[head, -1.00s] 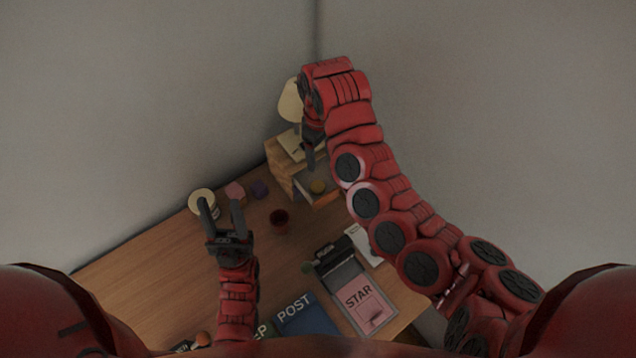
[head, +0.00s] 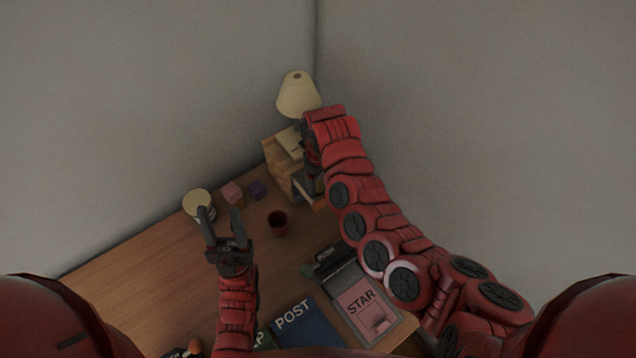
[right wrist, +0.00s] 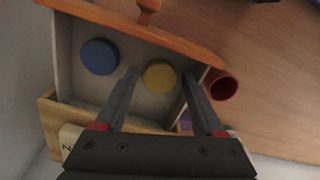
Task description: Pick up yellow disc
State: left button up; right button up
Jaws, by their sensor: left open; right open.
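The yellow disc (right wrist: 160,75) lies flat in an open drawer (right wrist: 76,84), shown in the right wrist view. A blue disc (right wrist: 100,57) lies to its left in the same drawer. My right gripper (right wrist: 159,73) is open, with its fingertips to either side of the yellow disc in the picture. I cannot tell how far above the disc they are. In the head view my right gripper (head: 310,180) is over the drawer and hides most of its inside. My left gripper (head: 220,214) is open and empty above the desk, in front of a round cream object (head: 197,201).
A red cup (right wrist: 221,85) stands on the desk (head: 130,270) close beside the drawer. A wooden drawer unit (head: 277,165) with a cream lamp (head: 298,95) stands in the wall corner. Pink (head: 232,191) and purple (head: 258,189) blocks are nearby. The drawer front has a knob (right wrist: 147,10).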

jog(key=shift+f, duration=0.4)
jog(key=c, duration=1.1)
